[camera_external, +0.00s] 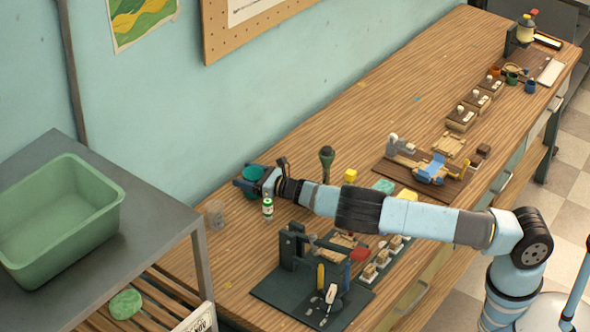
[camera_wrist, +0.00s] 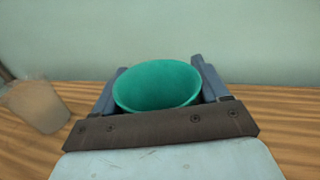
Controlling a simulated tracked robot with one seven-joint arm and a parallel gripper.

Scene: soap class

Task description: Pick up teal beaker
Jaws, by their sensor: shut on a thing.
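The teal beaker (camera_wrist: 158,85) sits between the two fingers of my gripper (camera_wrist: 158,88) in the wrist view, its open round mouth facing up and its lower part hidden by the gripper body. The fingers are shut on its sides. In the external view the teal beaker (camera_external: 254,172) shows at the far end of my arm, near the wall side of the wooden bench, with my gripper (camera_external: 256,182) around it. I cannot tell whether its base touches the bench.
A clear cup (camera_external: 215,213) stands left of my gripper; it also shows in the wrist view (camera_wrist: 38,105). A small white-and-green bottle (camera_external: 267,209) stands just below my gripper. A dark fixture (camera_external: 312,285) stands in front.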

